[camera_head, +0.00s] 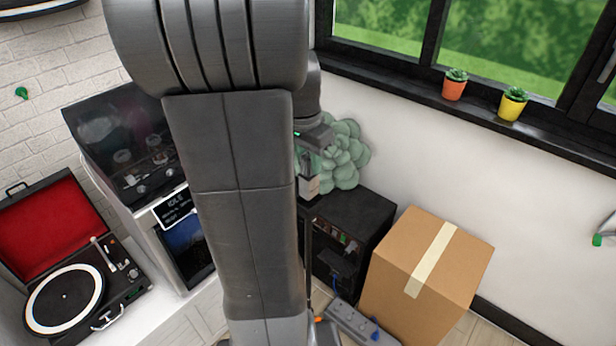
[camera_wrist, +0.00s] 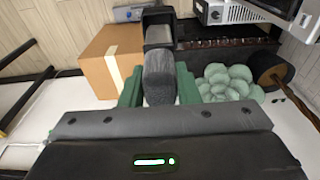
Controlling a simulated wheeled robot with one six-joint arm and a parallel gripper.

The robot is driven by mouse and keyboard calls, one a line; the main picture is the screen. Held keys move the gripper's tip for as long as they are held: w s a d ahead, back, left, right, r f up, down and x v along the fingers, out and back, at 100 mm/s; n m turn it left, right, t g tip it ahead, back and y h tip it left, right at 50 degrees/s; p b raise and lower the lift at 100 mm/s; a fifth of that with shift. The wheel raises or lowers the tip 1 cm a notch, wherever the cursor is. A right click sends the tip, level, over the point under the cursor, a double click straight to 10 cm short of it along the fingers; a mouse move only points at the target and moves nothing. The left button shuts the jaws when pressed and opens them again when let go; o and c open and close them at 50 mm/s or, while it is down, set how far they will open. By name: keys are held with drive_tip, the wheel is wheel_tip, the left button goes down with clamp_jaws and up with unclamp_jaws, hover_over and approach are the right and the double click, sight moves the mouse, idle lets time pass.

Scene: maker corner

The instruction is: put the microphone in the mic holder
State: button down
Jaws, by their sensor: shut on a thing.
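My gripper (camera_wrist: 159,88) has its two green fingers closed on the sides of a dark grey, rounded object, which appears to be the microphone (camera_wrist: 160,72). In the head view my gripper (camera_head: 310,180) is small, just right of my arm and in front of the green plant. A black, cup-like piece (camera_wrist: 158,32) lies just beyond the microphone in the wrist view; it may be the mic holder. I cannot tell whether the two touch. A thin dark upright pole (camera_head: 308,240) shows below my gripper in the head view. My arm hides much of the middle.
A taped cardboard box (camera_head: 428,268) stands right of a black cabinet (camera_head: 362,225). The pale green plant (camera_head: 343,160) is by the wall. A record player (camera_head: 68,290) and a coffee machine (camera_head: 125,140) are at left. Two small potted plants line the windowsill (camera_head: 420,92).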

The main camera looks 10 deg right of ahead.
sight(309, 176)
drive_tip(key=shift+w+f, duration=0.1)
drive_tip(key=shift+f, duration=2.2)
drive_tip(key=shift+f, duration=0.2)
drive_tip(key=c, duration=1.1)
unclamp_jaws()
drive_tip(key=r, duration=0.8)
drive_tip(key=s+a+r, duration=0.1)
drive_tip(key=r, duration=0.3)
drive_tip(key=shift+a+r, duration=0.1)
drive_tip(key=shift+r, duration=0.05)
